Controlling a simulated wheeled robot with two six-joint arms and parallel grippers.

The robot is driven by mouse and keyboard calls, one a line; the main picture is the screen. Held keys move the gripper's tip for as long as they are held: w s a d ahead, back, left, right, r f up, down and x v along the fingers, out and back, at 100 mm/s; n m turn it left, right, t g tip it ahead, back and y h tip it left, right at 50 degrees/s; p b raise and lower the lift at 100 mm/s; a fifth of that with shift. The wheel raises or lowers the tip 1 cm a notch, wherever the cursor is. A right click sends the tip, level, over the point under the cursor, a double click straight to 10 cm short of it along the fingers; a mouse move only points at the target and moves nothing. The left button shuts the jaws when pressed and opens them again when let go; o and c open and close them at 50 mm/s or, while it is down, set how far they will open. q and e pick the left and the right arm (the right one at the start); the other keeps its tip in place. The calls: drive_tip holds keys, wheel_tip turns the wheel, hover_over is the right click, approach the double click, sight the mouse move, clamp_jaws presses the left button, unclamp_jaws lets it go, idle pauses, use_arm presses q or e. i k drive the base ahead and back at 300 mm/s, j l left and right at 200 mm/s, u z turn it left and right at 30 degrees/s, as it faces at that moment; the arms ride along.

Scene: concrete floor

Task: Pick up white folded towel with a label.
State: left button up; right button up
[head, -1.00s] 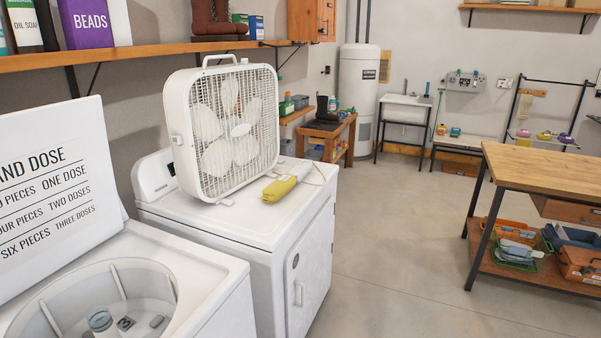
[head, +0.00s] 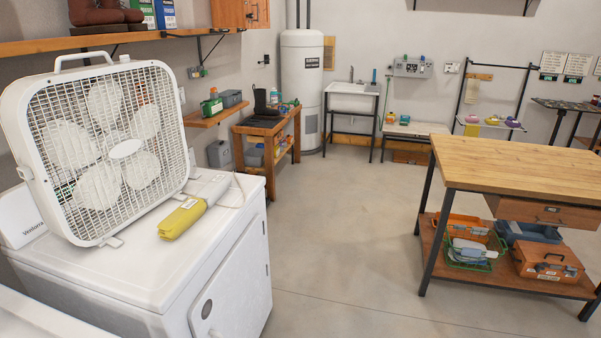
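I cannot make out a white folded towel with a label for certain. Pale, folded-looking items (head: 470,250) lie in a green wire basket (head: 462,264) on the lower shelf of the wooden workbench (head: 520,165) at right. They are too small to identify, and no label is readable on them. Neither of my grippers shows in the head view.
A white appliance (head: 150,278) at left carries a box fan (head: 105,148) and a yellow and white object (head: 184,217). An orange toolbox (head: 547,262) sits beside the basket. Concrete floor (head: 345,230) lies clear between appliance and workbench. A small wooden table (head: 268,130) stands behind.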

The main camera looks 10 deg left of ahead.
sight(212, 192)
drive_tip(key=i+l, duration=0.15)
drive_tip(key=i, duration=0.4)
drive_tip(key=i+l, duration=0.1)
drive_tip(key=i, duration=0.45)
drive_tip(key=i+l, duration=0.15)
drive_tip(key=i, duration=0.4)
drive_tip(key=u, duration=0.05)
